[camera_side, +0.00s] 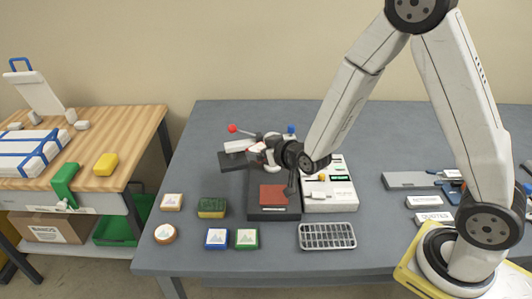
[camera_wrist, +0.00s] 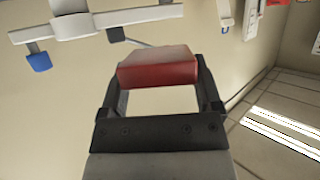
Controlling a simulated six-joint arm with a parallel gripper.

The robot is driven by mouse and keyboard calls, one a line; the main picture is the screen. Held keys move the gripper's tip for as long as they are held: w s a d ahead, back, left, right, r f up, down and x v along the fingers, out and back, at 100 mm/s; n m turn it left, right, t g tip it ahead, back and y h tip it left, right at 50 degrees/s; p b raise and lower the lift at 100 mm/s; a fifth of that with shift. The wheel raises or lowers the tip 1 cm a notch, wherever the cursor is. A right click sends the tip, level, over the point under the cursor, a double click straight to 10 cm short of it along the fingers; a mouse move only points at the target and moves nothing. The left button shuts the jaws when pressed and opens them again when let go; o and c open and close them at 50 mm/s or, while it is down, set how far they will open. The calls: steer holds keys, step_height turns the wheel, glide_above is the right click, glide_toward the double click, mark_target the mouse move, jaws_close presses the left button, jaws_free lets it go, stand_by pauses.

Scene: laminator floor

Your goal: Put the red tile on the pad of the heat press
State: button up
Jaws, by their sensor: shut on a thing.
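In the wrist view a red tile (camera_wrist: 158,68) sits between the two black fingers of my gripper (camera_wrist: 157,75), which is shut on it. The heat press (camera_side: 258,213) stands on the grey table in the side view, with a flat brownish-red pad (camera_side: 272,195) on its dark base. The upper part of the press (camera_side: 240,147) is at the back left of the pad. In the side view my gripper is at the end of the arm, above the back of the press; its fingers and the tile are hard to make out there.
Picture blocks (camera_side: 216,238) and a green sponge-like block (camera_side: 212,207) lie left and in front of the press. A metal rack (camera_side: 327,236) is at front right. A white control box (camera_side: 330,192) adjoins the press on the right. A wooden bench (camera_side: 125,135) stands left.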

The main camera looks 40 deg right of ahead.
steer(key=shift+d+r+n+y, duration=0.3)
steer(key=shift+d+n+y, duration=0.1)
steer(key=shift+d+y, duration=0.1)
steer(key=shift+a, duration=0.1)
steer(key=shift+s+a+f+m+h, duration=0.1)
steer(key=shift+a+f+m+h, duration=0.3)
steer(key=shift+a, duration=0.2)
steer(key=shift+a+f+m+h, duration=0.25)
steer(key=shift+a+m+h, duration=0.15)
steer(key=shift+a+h, duration=0.15)
steer(key=s+a+f+m+g+h, duration=0.2)
steer(key=s+a+f+m+h, duration=0.1)
steer(key=s, duration=0.3)
steer(key=s+a+f+m+g+h, duration=0.2)
steer(key=s+a+f+m+h, duration=0.1)
steer(key=s, duration=0.4)
steer(key=shift+a+f+m+h, duration=0.15)
steer(key=shift+a+m+h, duration=0.05)
steer(key=shift+m+h, duration=0.75)
steer(key=shift+w+f, duration=0.1)
steer(key=shift+f, duration=2.85)
